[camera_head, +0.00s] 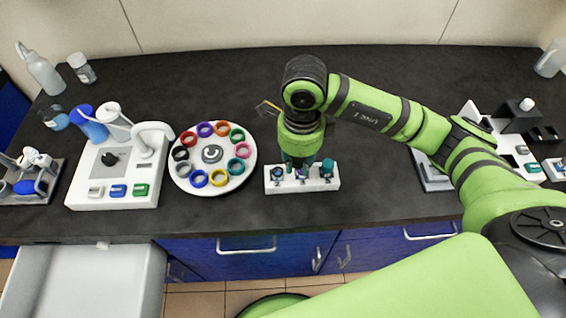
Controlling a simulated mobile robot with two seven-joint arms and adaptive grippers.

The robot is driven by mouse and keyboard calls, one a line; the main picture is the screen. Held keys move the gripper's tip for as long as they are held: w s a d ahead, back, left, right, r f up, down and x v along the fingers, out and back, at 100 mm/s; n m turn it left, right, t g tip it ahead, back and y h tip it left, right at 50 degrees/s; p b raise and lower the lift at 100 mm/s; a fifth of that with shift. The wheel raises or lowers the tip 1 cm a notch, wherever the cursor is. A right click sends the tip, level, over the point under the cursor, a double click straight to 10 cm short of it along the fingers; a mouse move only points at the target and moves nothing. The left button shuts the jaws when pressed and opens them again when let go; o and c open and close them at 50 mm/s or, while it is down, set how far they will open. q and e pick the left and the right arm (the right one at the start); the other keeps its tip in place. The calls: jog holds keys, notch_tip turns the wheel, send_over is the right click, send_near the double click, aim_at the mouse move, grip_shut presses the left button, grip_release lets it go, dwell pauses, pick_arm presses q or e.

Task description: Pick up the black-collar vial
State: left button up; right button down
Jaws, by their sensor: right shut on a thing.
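A small white rack (318,184) stands near the bench's front edge and holds several small vials with blue, purple and teal parts. My right gripper (298,164) points down over this rack and is shut on a vial there. The gripper and its wrist hide much of that vial, so its collar colour cannot be told, nor whether it is clear of the rack. A vial with a teal top (327,166) stands at the rack's right side. My left gripper is not in view.
A round white carousel (213,181) with coloured rings stands left of the rack. Further left is a white device (118,172) with coloured buttons, near a blue bottle (88,125). More equipment (520,150) stands at the right. An open white drawer (80,280) juts out at lower left.

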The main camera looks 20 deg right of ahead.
jog(key=s+d+r+b, duration=0.1)
jog(key=s+d+r, duration=0.3)
jog(key=s, duration=0.1)
jog(key=shift+d+b, duration=0.3)
jog(key=shift+b, duration=0.1)
jog(key=shift+c, duration=2)
grip_release()
